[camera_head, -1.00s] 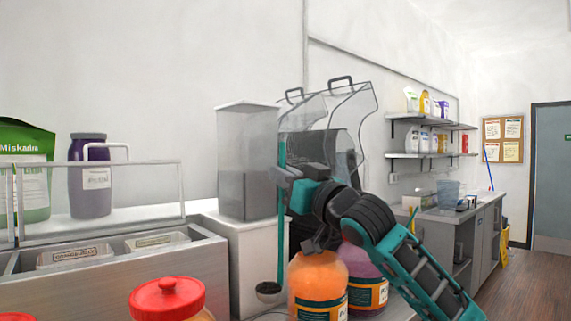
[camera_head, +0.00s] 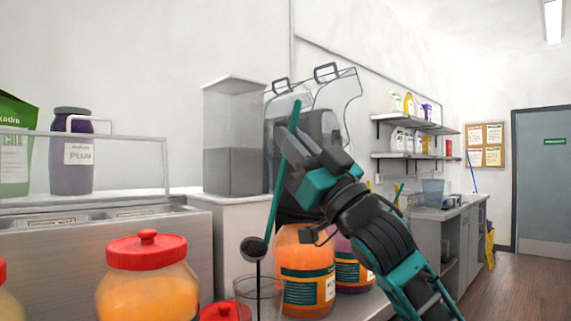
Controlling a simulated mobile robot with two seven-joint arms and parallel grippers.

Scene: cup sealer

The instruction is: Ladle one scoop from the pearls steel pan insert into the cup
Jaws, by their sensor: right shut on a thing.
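My right gripper (camera_head: 287,168) is shut on the teal handle of a ladle (camera_head: 274,205). The handle leans, with its top to the right and its dark bowl (camera_head: 254,248) low at the left. The bowl is just above a clear cup (camera_head: 260,296) at the bottom edge, whose lower part is cut off. A thin dark line runs down from the bowl into the cup; I cannot tell what it is. Steel pan inserts (camera_head: 58,222) sit in the counter at left, seen edge-on; their contents and the pearls label cannot be made out. My left gripper is not in view.
A red-lidded jar (camera_head: 148,282) and a red lid (camera_head: 222,312) stand left of the cup. An orange jar (camera_head: 304,272) and a purple jar (camera_head: 350,268) stand right of it, close to my right arm. A clear dispenser (camera_head: 232,135) stands behind.

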